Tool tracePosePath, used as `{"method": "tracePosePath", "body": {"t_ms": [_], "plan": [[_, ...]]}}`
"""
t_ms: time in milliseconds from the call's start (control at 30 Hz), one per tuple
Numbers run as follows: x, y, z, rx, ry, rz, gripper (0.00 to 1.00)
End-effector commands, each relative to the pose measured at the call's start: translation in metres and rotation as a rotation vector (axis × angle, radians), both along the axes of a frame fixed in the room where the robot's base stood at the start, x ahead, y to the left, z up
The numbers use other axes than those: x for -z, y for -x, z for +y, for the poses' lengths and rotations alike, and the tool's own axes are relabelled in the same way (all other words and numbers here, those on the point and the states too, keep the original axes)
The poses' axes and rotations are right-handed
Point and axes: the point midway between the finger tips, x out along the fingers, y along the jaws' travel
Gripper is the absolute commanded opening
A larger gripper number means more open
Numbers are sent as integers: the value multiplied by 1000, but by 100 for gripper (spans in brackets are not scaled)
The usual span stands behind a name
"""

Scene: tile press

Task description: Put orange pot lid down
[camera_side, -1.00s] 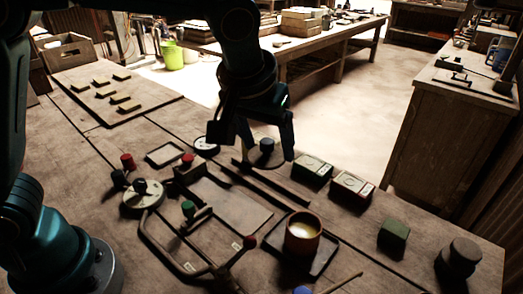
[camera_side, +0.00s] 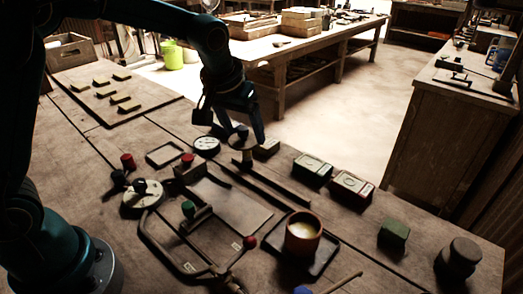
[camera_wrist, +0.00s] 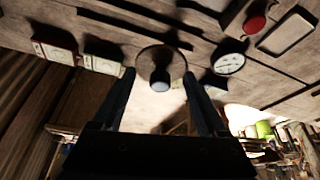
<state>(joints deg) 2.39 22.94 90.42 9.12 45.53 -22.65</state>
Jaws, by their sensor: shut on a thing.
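My gripper (camera_side: 250,135) is shut on a round, flat lid with a dark grey knob (camera_side: 242,131). In the wrist view the lid (camera_wrist: 153,68) shows as a brownish disc around the knob, between my two fingers (camera_wrist: 162,88). Its colour does not read clearly as orange. A pale stem shows just under the disc in the side view; I cannot tell whether it belongs to the lid or touches the table. The orange-brown pot (camera_side: 302,238) stands uncovered on a dark square tray (camera_side: 325,262), with pale yellow contents, to the right and nearer the camera.
A white round dial (camera_side: 206,145) lies left of my gripper. A small block (camera_side: 266,148) and two labelled boxes (camera_side: 312,168) (camera_side: 351,188) stand to the right. A long dark rail (camera_side: 275,188) runs in front.

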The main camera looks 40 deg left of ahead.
Motion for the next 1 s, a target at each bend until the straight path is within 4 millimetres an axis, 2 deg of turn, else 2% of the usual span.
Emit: {"method": "tracePosePath", "body": {"t_ms": [33,200,400,600,833,1000], "plan": [[7,-2,-13,10,-1,3,23],[31,-10,-50,11,-1,3,23],[53,-19,-86,7,-1,1,23],[62,-21,-99,3,-1,0,23],[93,-21,-98,2,-2,4,23],[101,-22,-99,2,0,0,23]]}}
